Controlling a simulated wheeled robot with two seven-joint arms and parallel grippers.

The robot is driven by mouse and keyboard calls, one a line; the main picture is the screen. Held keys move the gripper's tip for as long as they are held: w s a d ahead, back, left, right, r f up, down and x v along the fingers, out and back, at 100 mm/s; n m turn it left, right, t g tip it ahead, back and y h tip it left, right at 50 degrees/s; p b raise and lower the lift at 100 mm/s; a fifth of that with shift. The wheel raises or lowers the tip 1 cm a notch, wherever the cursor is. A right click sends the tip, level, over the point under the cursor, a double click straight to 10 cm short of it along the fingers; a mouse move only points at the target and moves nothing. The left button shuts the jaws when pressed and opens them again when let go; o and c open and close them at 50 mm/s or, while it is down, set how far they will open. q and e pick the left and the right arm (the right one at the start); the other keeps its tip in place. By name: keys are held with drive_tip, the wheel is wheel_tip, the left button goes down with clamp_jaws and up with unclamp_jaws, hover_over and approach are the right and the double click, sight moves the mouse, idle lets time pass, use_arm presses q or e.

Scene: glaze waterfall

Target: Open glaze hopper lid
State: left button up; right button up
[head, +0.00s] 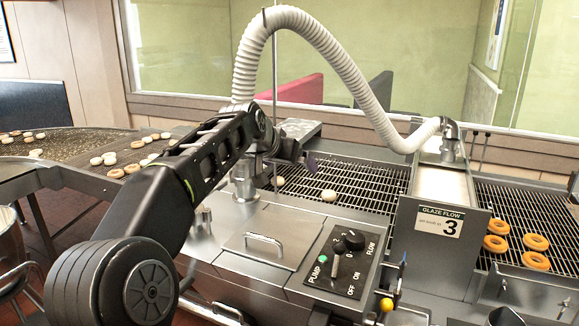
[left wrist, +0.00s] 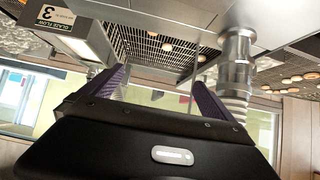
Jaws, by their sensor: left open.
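The hopper lid (head: 268,236) is a flat grey metal panel with a bar handle (head: 264,240) in the head view. It lies flat and shut in the steel top. My left gripper (head: 298,160) is beyond and above the lid, near the hose's metal pipe fitting and over the near edge of the grate. In the left wrist view my left gripper (left wrist: 158,95) has its two purple-grey fingers wide apart with nothing between them. The pipe (left wrist: 238,65) stands close to one finger; I cannot tell whether they touch. My right gripper is not in view.
A control panel (head: 343,262) with a pump switch and flow knob is right of the lid. A white ribbed hose (head: 318,38) arches above to the glaze trough (head: 440,186). Doughnuts (head: 535,241) sit on the right grate. A yellow-knobbed lever (head: 387,304) stands in front.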

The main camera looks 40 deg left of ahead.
use_arm(q)
drive_tip(key=r, duration=0.1)
drive_tip(key=s+r+p, duration=0.1)
drive_tip(key=r, duration=0.1)
drive_tip(key=s+r+p, duration=0.1)
drive_tip(key=r, duration=0.1)
drive_tip(key=shift+s+d, duration=0.15)
drive_tip(key=shift+d, duration=0.2)
idle(0.5)
drive_tip(key=b+v, duration=0.1)
drive_tip(key=v, duration=0.7)
idle(0.5)
